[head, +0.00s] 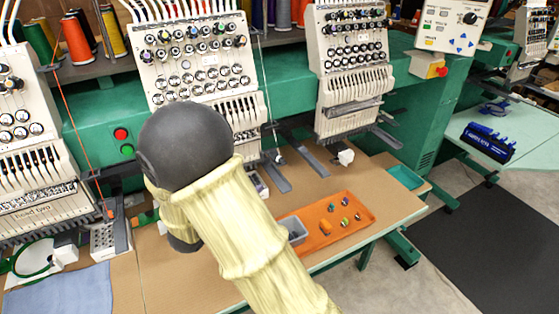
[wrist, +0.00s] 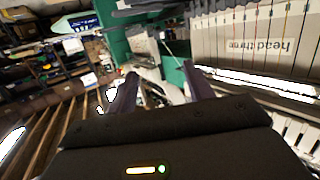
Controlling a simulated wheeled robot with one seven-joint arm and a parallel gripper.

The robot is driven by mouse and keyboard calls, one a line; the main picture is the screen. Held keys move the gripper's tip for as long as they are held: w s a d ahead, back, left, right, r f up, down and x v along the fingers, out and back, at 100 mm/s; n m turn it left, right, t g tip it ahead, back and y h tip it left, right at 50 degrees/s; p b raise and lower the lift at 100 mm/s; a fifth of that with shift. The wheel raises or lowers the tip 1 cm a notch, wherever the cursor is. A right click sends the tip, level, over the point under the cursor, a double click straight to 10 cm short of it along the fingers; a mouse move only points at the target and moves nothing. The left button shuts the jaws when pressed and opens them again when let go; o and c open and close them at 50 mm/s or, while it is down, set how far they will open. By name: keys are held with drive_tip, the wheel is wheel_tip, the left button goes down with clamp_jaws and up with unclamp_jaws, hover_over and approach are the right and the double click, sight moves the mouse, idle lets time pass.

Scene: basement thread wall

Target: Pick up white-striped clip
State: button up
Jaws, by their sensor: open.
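An orange tray (head: 312,245) lies on the tan table in the head view. Several small coloured pieces (head: 345,222) lie apart from each other on it. They are too small for me to tell which one is the white-striped clip. My gripper (wrist: 162,86) shows in the wrist view with its two dark fingers apart and nothing seen between them. It points toward the machines and floor side, and no clip can be made out there. In the head view my arm hides the gripper.
A grey bin (head: 293,230) sits at the tray's left end, partly behind my arm. Embroidery heads (head: 352,65) overhang the back of the table. A teal tray (head: 405,177) is at the right edge. A blue cloth (head: 70,292) lies at the lower left.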

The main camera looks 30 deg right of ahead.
drive_tip(key=p, duration=0.3)
approach(279, 159)
drive_tip(key=r+x, duration=0.1)
drive_tip(key=x, duration=0.2)
drive_tip(key=shift+f, duration=0.65)
drive_tip(key=shift+d, duration=0.1)
drive_tip(key=p+x, duration=0.2)
drive_tip(key=x, duration=0.3)
drive_tip(key=shift+d+r, duration=0.1)
drive_tip(key=c, duration=1.1)
